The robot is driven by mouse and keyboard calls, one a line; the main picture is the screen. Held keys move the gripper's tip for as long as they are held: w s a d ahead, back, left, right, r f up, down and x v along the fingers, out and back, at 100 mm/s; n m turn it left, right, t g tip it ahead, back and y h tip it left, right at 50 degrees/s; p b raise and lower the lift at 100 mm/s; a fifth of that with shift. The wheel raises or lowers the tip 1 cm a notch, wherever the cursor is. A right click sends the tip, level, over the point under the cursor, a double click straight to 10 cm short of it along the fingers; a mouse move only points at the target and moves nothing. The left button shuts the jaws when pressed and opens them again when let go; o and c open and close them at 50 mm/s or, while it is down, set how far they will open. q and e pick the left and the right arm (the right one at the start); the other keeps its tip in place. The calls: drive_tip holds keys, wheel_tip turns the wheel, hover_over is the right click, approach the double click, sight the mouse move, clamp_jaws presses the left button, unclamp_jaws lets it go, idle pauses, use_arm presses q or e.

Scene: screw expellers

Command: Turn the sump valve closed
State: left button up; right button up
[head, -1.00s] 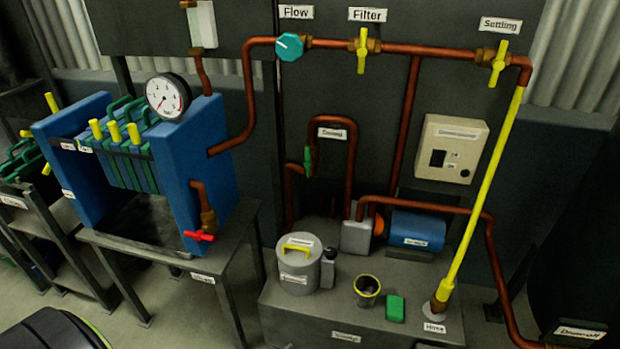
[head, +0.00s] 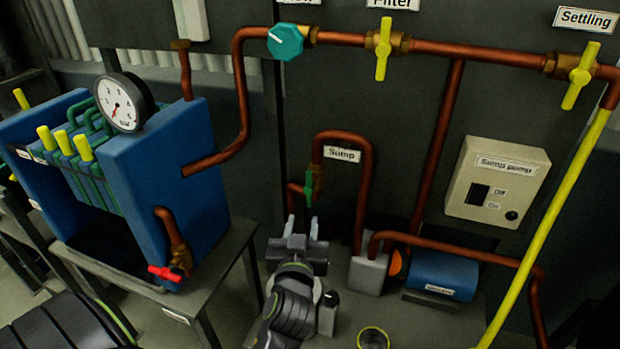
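The sump valve has a green handle (head: 309,187) on the copper pipe, just left of the white "Sump" label (head: 342,155). The handle looks roughly upright, in line with the pipe. My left gripper (head: 301,227) comes up from the bottom and is below the handle in the picture. Its two fingers stand apart with nothing seen between them. The fingertips look clear of the handle, though the depth gap is hard to judge. My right gripper is not in view.
A copper sump pipe (head: 365,190) loops down right of the valve to the grey pump block (head: 368,275) and blue motor (head: 443,273). The blue filter press (head: 195,190) with a red tap (head: 165,272) stands left. A dark cup (head: 373,339) is low in front.

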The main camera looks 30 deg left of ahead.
sight(309, 182)
use_arm(q)
drive_tip(key=p+x, duration=0.1)
drive_tip(key=x, duration=1.5)
drive_tip(key=shift+a, duration=0.15)
clamp_jaws()
